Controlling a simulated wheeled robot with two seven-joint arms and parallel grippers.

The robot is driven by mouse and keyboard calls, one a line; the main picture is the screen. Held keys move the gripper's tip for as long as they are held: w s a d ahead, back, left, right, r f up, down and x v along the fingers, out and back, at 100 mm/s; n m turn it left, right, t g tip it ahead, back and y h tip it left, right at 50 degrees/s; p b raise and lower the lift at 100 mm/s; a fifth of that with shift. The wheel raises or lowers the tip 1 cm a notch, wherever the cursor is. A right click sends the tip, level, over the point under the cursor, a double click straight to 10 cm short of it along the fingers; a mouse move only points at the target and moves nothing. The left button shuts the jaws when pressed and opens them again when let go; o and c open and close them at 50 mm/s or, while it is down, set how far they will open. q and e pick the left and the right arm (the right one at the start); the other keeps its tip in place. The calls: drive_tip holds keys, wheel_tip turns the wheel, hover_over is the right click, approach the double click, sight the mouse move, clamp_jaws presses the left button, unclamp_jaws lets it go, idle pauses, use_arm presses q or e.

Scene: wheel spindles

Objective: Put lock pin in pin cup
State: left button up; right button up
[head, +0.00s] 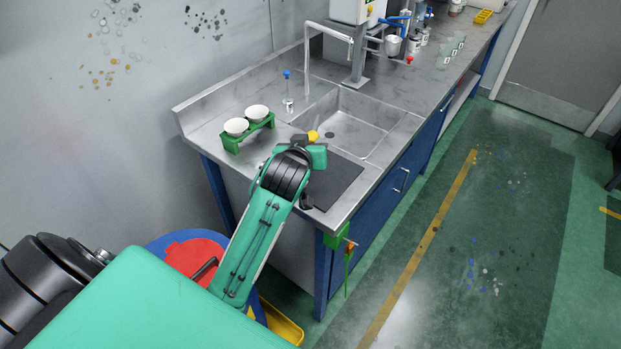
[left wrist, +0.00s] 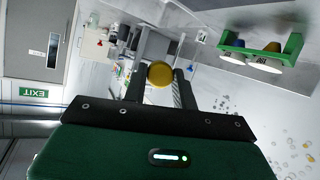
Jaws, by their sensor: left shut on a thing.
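My left gripper (head: 308,141) is above the counter's front part, left of the sink. It is shut on a yellow-topped piece, which I take as the lock pin (head: 313,135). In the left wrist view its round yellow head (left wrist: 160,73) sits between the two dark fingers (left wrist: 160,82); its lower part is hidden. My right gripper is out of view.
A dark mat (head: 335,184) lies on the counter under the arm. A tap and several devices stand farther back. The counter between rack and sink looks mostly clear.

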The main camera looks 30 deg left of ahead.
sight(310, 189)
use_arm(q)
wheel_tip(310, 189, down, 13)
drive_tip(key=shift+f+p, duration=0.1)
drive_tip(key=shift+p, duration=0.2)
drive_tip(key=shift+f, duration=0.1)
drive_tip(key=o, duration=1)
